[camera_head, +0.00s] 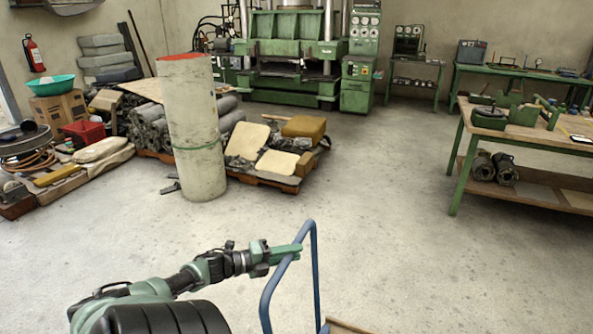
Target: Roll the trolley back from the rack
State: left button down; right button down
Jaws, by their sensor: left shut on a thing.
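The trolley shows as a blue tubular handle (314,262) at the bottom middle, with a small brown edge of its deck (345,327) at the bottom of the view. The rest of the trolley is below the view. My left gripper (293,249) comes in from the lower left and is shut on the trolley handle near its upper left bend. No rack can be made out near the trolley. My right gripper is not in view.
A tall grey pillar-like roll (193,130) stands upright ahead to the left, beside a loaded pallet (270,180). A green-legged workbench (520,135) stands at the right. The concrete floor (390,215) between them is clear.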

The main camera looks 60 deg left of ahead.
pick_arm(q)
jog(key=shift+a, duration=0.2)
jog(key=c, duration=1.2)
grip_release()
jog(key=shift+s, duration=0.15)
jog(key=shift+s+a, duration=0.1)
jog(key=shift+a, duration=0.05)
jog(key=v, duration=0.7)
jog(key=shift+s, duration=0.4)
